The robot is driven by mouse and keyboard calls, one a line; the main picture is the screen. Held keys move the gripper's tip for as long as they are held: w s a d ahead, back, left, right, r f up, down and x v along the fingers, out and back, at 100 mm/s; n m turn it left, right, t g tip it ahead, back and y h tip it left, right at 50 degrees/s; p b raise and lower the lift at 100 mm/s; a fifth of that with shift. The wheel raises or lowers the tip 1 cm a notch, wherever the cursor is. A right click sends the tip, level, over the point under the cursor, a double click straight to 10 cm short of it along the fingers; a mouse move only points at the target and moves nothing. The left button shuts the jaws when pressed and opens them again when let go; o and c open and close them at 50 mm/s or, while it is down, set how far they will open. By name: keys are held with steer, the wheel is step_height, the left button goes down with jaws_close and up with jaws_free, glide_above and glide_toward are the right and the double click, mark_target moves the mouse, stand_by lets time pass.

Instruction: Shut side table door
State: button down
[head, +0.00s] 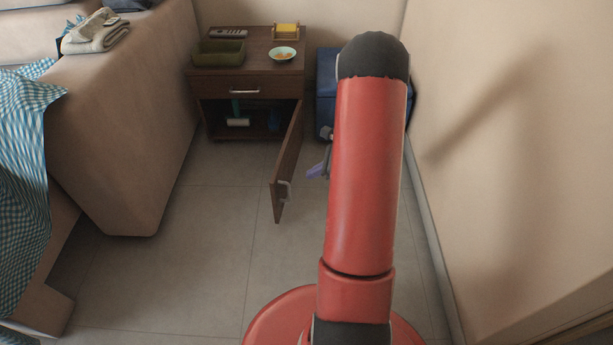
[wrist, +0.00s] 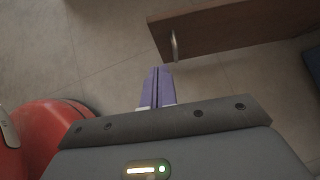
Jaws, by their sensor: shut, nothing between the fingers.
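The brown wooden side table (head: 258,83) stands against the back wall, with a drawer above an open compartment. Its door (head: 288,165) is swung wide open toward me, hinged on the right, with a metal handle (head: 284,191) near its free edge. My gripper (head: 315,172) is shut and empty, just right of the door in the head view, partly hidden by my red arm. In the wrist view my gripper's purple fingers (wrist: 157,72) are together. The door (wrist: 225,24) and its handle (wrist: 174,46) lie just beyond the fingertips, apart from them.
A green tray (head: 218,53), a bowl (head: 283,54), a remote (head: 228,32) and a yellow item (head: 286,31) sit on the table top. A beige sofa (head: 134,120) stands left, a blue container (head: 326,90) right of the table. The floor left of the door is clear.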

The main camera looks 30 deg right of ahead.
mark_target(275, 184)
steer(key=shift+w+a+f+b, duration=0.2)
steer(key=shift+w+a+f, duration=0.7)
steer(key=shift+w+a, duration=0.25)
steer(key=shift+w+a+f+b, duration=0.2)
steer(key=shift+w+a+f, duration=0.65)
steer(key=shift+w+a, duration=0.2)
steer(key=shift+w+a+f+b, duration=0.2)
steer(key=shift+w+a+f, duration=0.7)
steer(key=shift+w+a, duration=0.25)
steer(key=shift+s, duration=0.1)
